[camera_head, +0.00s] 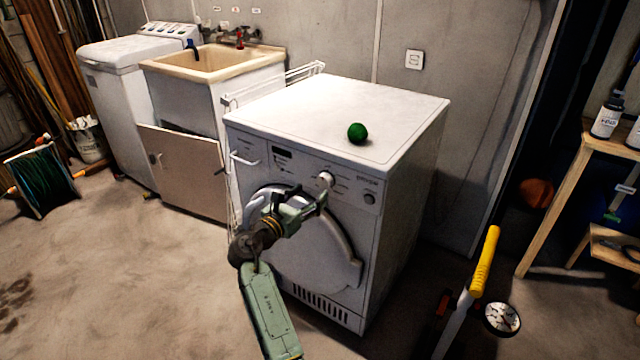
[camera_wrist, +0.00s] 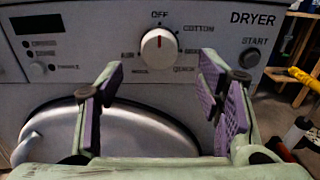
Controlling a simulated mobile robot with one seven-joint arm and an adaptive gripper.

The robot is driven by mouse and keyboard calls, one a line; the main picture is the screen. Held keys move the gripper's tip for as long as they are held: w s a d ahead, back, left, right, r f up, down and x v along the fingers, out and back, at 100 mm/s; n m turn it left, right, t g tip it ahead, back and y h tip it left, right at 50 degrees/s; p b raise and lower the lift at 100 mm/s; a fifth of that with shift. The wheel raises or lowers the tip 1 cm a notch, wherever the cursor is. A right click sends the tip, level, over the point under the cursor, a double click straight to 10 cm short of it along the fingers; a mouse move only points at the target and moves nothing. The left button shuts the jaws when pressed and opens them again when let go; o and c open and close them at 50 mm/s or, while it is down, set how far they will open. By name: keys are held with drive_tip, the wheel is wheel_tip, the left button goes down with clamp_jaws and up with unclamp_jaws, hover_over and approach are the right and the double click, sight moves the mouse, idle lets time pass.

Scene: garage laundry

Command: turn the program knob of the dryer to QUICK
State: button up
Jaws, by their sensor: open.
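The white dryer (camera_head: 395,200) stands in the middle of the head view. Its program knob (camera_wrist: 158,45) is a round white dial with a red mark pointing up at OFF. COTTON is at the knob's upper right, QUICK (camera_wrist: 184,69) at its lower right, and other labels are at the left and bottom. The knob also shows in the head view (camera_head: 326,179). My gripper (camera_wrist: 160,88) is open and empty, in front of the panel. Its fingers are on either side of and below the knob in the wrist view, apart from it.
A START button (camera_wrist: 250,57) is right of the knob, and a small display (camera_wrist: 38,33) is at the left. The round dryer door (camera_wrist: 110,130) is below. A green ball (camera_head: 357,132) lies on top. A yellow-handled tool (camera_head: 485,262) stands at the right.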

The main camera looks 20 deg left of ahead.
sight(322, 183)
drive_tip(key=w, duration=0.5)
drive_tip(key=shift+w+d, duration=0.4)
drive_tip(key=shift+c, duration=0.4)
drive_tip(key=c, duration=1.1)
